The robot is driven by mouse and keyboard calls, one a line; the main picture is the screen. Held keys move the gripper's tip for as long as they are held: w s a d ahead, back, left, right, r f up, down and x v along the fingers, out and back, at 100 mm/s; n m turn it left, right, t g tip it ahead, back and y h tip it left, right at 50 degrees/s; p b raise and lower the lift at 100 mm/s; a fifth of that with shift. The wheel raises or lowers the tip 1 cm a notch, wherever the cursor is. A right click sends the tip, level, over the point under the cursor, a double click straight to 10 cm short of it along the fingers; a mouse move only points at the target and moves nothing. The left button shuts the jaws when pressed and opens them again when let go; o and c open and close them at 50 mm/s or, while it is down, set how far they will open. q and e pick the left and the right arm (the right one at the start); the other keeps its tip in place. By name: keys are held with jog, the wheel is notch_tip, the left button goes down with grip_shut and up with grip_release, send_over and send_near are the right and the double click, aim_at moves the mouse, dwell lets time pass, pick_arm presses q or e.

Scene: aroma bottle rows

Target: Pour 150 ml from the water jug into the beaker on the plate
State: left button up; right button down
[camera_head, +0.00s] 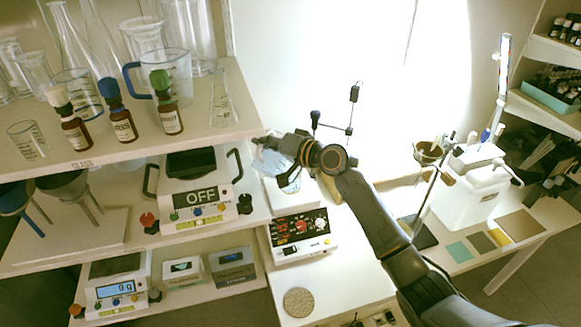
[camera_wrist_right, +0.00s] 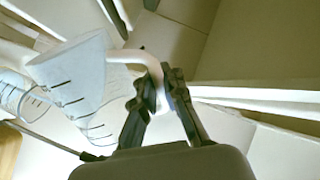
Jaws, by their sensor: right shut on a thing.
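My right gripper (camera_head: 288,147) is shut on the white handle of a clear jug (camera_wrist_right: 75,78). In the head view the jug (camera_head: 268,160) hangs in the air at the end of the right arm, by the shelf edge, partly hidden by the gripper. In the wrist view my right gripper (camera_wrist_right: 158,88) has the handle between its fingers, and the jug looks tilted. A clear beaker (camera_wrist_right: 22,98) with dark marks is close beside the jug. The water level cannot be made out.
The upper shelf (camera_head: 200,138) at left holds glassware, brown bottles (camera_head: 121,122) and a blue-handled measuring jug (camera_head: 178,66). Below are a device reading OFF (camera_head: 203,196) and a scale reading 0 g (camera_head: 115,290). A thin stand (camera_head: 350,110) rises behind my gripper.

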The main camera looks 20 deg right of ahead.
jog(key=shift+w+d+r+m, duration=0.15)
jog(key=shift+w+d+m, duration=0.2)
jog(key=shift+m, duration=0.15)
dwell(3.4)
jog(key=shift+s+a+f+n+b, duration=0.3)
jog(key=shift+f+n+b, duration=0.1)
jog(key=shift+f+b, duration=0.15)
jog(key=shift+s+a+f+n+b, duration=0.3)
jog(key=shift+s+n+b, duration=0.05)
jog(key=shift+n+b, duration=0.25)
jog(key=shift+s+a+t, duration=0.1)
jog(key=shift+a+t, duration=0.05)
jog(key=shift+t, duration=0.25)
